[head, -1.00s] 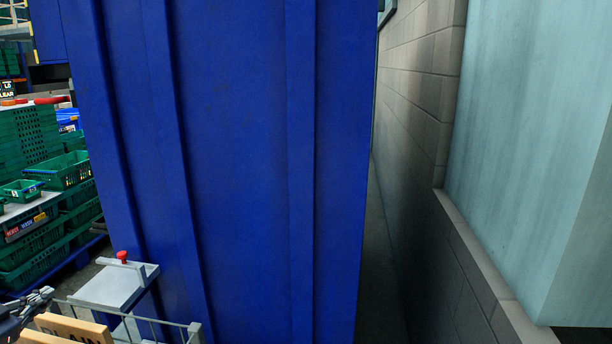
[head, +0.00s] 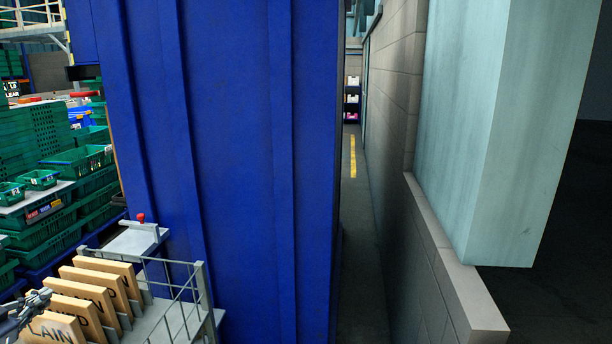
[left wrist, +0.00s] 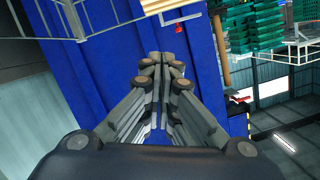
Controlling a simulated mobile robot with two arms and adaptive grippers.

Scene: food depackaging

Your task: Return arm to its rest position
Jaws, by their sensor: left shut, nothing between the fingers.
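My left gripper (head: 30,306) shows at the lower left edge of the head view, beside the wooden boards. In the left wrist view my left gripper (left wrist: 158,72) is shut with nothing between its fingers. It points toward the blue container wall, with free air around it. The rest of the left arm is outside the head view. My right gripper is in no view.
A large blue container (head: 240,170) fills the middle. Wooden boards with lettering (head: 88,295) stand in a wire rack (head: 185,300) at lower left. Green crates (head: 75,215) are stacked at left. A narrow passage (head: 362,220) runs between the container and a block wall (head: 395,120).

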